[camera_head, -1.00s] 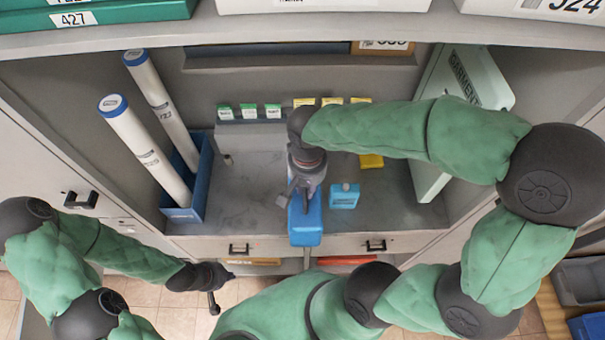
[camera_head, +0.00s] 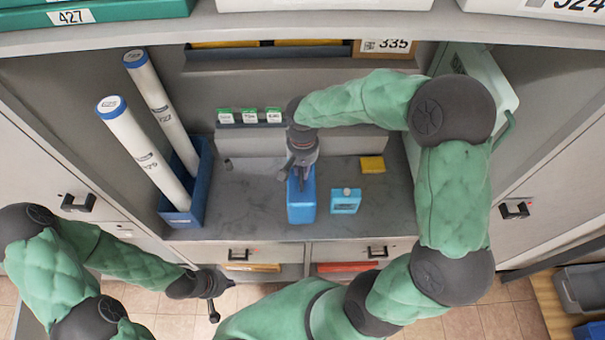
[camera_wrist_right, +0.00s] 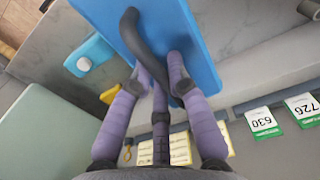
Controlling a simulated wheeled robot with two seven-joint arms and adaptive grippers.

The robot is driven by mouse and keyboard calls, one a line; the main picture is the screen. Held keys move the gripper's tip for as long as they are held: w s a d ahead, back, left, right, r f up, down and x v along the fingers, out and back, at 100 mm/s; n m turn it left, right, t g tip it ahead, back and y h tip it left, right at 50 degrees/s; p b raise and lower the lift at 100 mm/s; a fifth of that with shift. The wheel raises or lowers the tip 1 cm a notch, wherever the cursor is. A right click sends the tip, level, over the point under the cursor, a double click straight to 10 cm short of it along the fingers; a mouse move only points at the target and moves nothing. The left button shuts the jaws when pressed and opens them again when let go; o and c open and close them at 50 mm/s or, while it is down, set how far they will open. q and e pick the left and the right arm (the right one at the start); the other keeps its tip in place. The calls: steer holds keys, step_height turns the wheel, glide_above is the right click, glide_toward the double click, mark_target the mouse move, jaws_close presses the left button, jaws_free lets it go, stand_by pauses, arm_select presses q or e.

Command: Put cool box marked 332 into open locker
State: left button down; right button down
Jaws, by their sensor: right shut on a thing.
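A blue cool box (camera_head: 301,207) is in the middle of the cabinet's bay, over its grey floor; I cannot tell if it touches the floor. My right gripper (camera_head: 302,172) is above it. In the right wrist view, my right gripper's purple fingers (camera_wrist_right: 163,85) are shut on the dark handle of the blue cool box (camera_wrist_right: 195,45). No number shows on the box, so 332 cannot be read. My left gripper (camera_head: 223,294) is low at the left, empty with fingers spread, in front of the cabinet. No compartment is clearly marked as the open locker.
A small cyan box (camera_head: 345,201) stands close right of the cool box. A yellow item (camera_head: 372,164) lies behind it. White tubes (camera_head: 145,150) stand in a blue bin (camera_head: 184,215) at the left. A pale green case (camera_head: 492,85) leans at the right. Drawers (camera_head: 238,254) are below.

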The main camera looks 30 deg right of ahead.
steer(key=shift+w+d+f, duration=0.1)
steer(key=shift+w+f, duration=0.05)
steer(key=shift+f, duration=0.75)
steer(key=shift+w+d+f, duration=0.1)
steer(key=shift+w+f, duration=0.05)
steer(key=shift+f, duration=0.75)
steer(key=shift+f+b, duration=0.15)
steer(key=shift+b, duration=0.25)
steer(key=c, duration=1.2)
jaws_free()
steer(key=shift+a, duration=0.1)
